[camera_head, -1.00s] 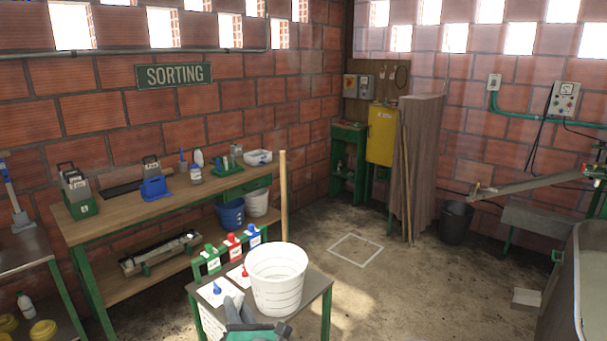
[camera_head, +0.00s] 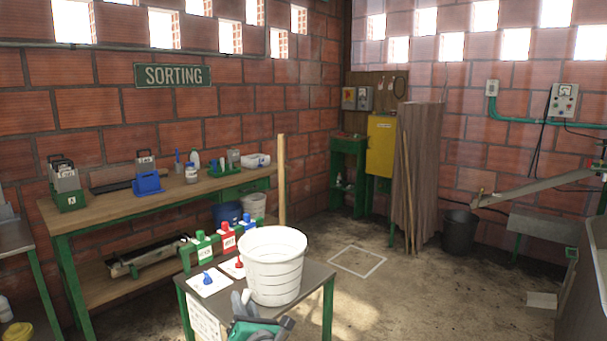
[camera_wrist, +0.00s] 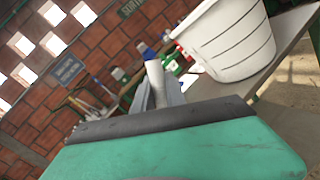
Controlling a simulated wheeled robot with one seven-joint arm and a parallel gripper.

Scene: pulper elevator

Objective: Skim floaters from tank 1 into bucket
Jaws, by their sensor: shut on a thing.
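The white ribbed bucket (camera_head: 272,268) stands upright on a small table (camera_head: 318,284). It also shows large at the upper right of the wrist view (camera_wrist: 228,40). My gripper (camera_head: 241,302) is low in the head view, just left of and in front of the bucket's base. In the wrist view my gripper (camera_wrist: 158,88) points toward the bench, its grey fingers close together on a pale grey piece that I cannot identify. A grey tank wall (camera_head: 585,285) stands at the right edge; whether it is tank 1 is not readable. No floaters show.
The long workbench (camera_head: 110,205) lines the left wall. A dark bin (camera_head: 459,232) stands at the back right.

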